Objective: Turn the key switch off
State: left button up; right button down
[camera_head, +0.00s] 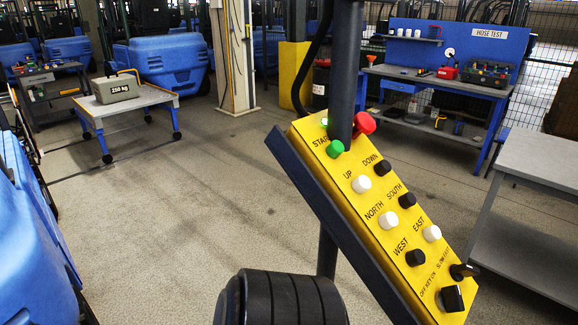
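The key switch (452,299) is a black part at the lower right end of a tilted yellow control box (345,200). The label "OFF KEY ON" is printed beside it. The way the key points is hard to read from this angle. A black slow/fast knob (464,271) sits just above it. The box also carries a green start button (334,149), a red button (364,123) and several black and white direction buttons. Neither of my grippers is in view.
A black ribbed cylinder (285,300) stands at the bottom centre. A grey table (540,165) is at the right. A 250 kg weight (116,89) sits on a cart at the left. Open floor lies between.

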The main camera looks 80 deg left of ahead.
aim_at(449, 300)
jog(key=u, duration=2.1)
